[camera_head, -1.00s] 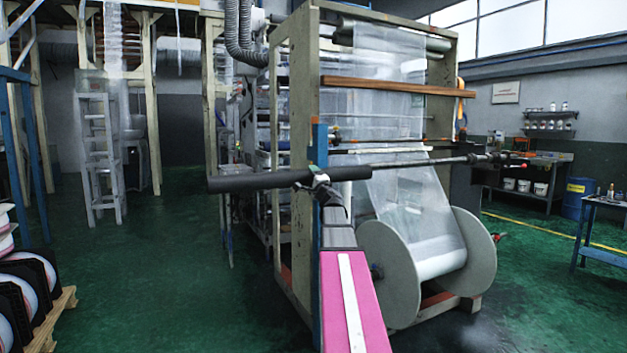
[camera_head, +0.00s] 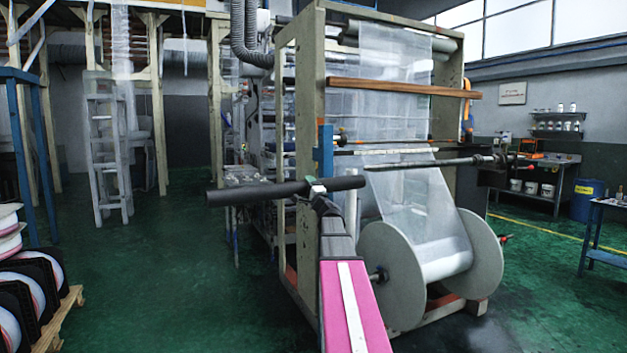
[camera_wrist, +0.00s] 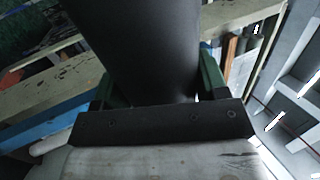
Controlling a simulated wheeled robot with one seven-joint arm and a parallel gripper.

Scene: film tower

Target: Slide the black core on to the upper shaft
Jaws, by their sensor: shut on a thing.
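The black core (camera_head: 260,192) is a long dark tube lying nearly level across the head view, its right end slightly higher. My gripper (camera_head: 315,186) is shut around it, right of its middle. In the wrist view the core (camera_wrist: 145,45) fills the space between the green fingers of my gripper (camera_wrist: 156,85). The upper shaft (camera_head: 425,162) is a thin dark bar sticking out leftward from its mount on the machine. The core's right end appears just below the shaft's free left end, not around it. Their depth gap is hard to tell.
A machine frame post (camera_head: 311,130) with a blue upright (camera_head: 326,150) stands just behind the core. Below the shaft, a large flanged reel (camera_head: 390,280) carries clear film. A pallet with reels (camera_head: 70,305) is at lower left.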

